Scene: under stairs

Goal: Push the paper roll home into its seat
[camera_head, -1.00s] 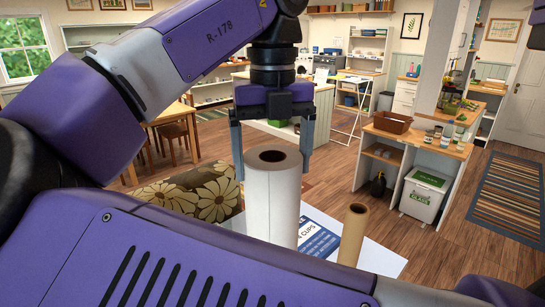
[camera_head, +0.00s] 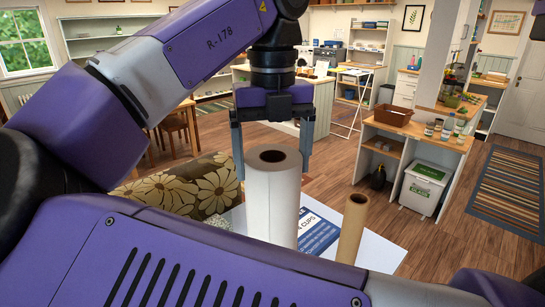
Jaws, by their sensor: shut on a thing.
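The paper roll (camera_head: 272,205) is a tall white cylinder with a dark hollow core, standing upright in the middle of the camera_head view. My gripper (camera_head: 272,168) points down from above. Its two grey fingers flank the top of the roll, and it is shut on the roll. The roll's lower end and its seat are hidden behind my purple arm link.
A bare brown cardboard tube (camera_head: 352,228) stands right of the roll on a white surface (camera_head: 385,254). A blue-and-white printed item (camera_head: 318,234) lies between them. A flower-patterned brown thing (camera_head: 180,187) is at left. A wooden shelf unit (camera_head: 410,135) stands behind right.

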